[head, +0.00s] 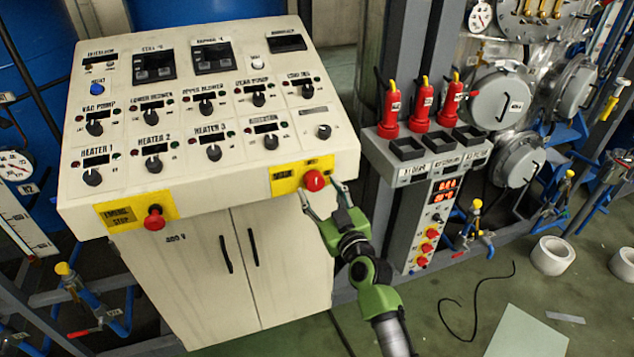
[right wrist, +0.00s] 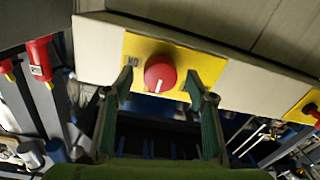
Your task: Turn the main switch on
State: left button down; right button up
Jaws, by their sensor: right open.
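The main switch is a red round knob (head: 314,180) on a yellow plate (head: 288,184) at the right end of the cream control console's front face. In the right wrist view the knob (right wrist: 160,73) shows a short white mark near its lower edge. My right gripper (head: 321,187) is open in front of the knob. In the right wrist view its two fingers (right wrist: 160,83) stand on either side of the knob, and I cannot tell whether they touch it. My left gripper is not in view.
A red emergency stop button (head: 155,218) sits on another yellow plate at the console's left. The sloped console top (head: 205,115) carries several black knobs and displays.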

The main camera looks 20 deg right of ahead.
jog(key=shift+w, duration=1.1)
jog(key=shift+a, duration=0.1)
jog(key=c, duration=1.1)
